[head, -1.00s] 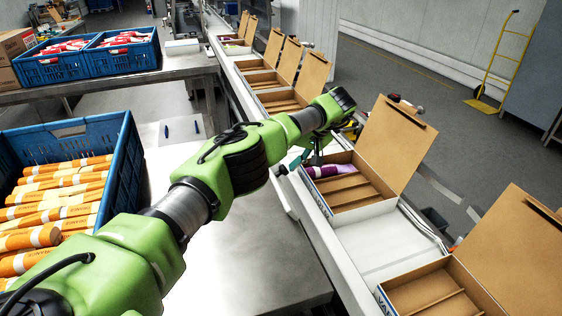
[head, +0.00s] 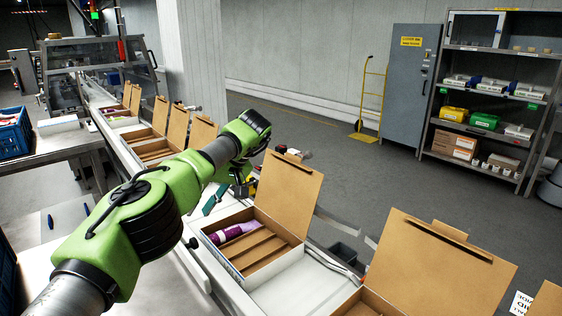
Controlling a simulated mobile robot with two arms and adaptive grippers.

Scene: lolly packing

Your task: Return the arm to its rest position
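My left arm comes in from the lower left, with its wrist over the row of boxes. The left gripper (head: 228,191) hangs beyond the wrist at the back left of the nearest open box. A teal finger part shows, but the wrist hides much of the rest, so its opening is unclear. A purple and white lolly pack (head: 234,231) lies in the left compartment of this cardboard box (head: 268,252), apart from the gripper. The box's other compartments look empty and its lid stands up. My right gripper is not in view.
More open boxes (head: 160,146) stand along the conveyor (head: 279,292) behind, and another box (head: 361,303) is at the front. Blue crates (head: 14,134) are at the left edge. A shelf rack (head: 487,103), grey cabinet (head: 408,82) and yellow hand truck (head: 371,100) stand across the floor.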

